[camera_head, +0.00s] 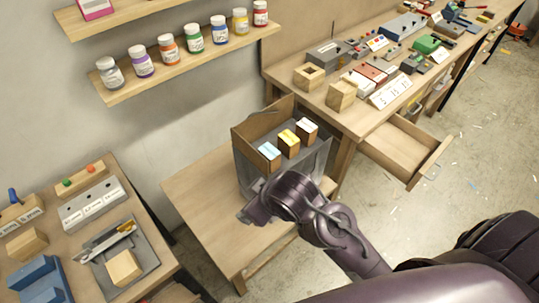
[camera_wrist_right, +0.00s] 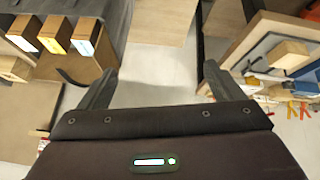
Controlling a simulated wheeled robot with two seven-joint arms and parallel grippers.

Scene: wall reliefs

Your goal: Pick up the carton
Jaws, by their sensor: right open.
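Three small brown cartons stand upright side by side in an open grey and wooden box. In the head view their tops are blue (camera_head: 268,152), yellow (camera_head: 289,138) and white with pink (camera_head: 307,127). The same cartons show at the upper left of the right wrist view (camera_wrist_right: 55,35). My right gripper (camera_head: 252,207) is in front of the box, nearer the camera, and hides part of its front. In the wrist view the right gripper (camera_wrist_right: 158,85) is open with nothing between its fingers, and the cartons lie left of the left finger. My left gripper is not in view.
The box (camera_head: 262,112) stands on a low wooden table (camera_head: 205,205) with bare top at its left. A workbench (camera_head: 330,115) with an open drawer (camera_head: 400,148) is to the right. A cluttered table (camera_head: 75,240) is at left. A shelf (camera_head: 185,62) holds several jars.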

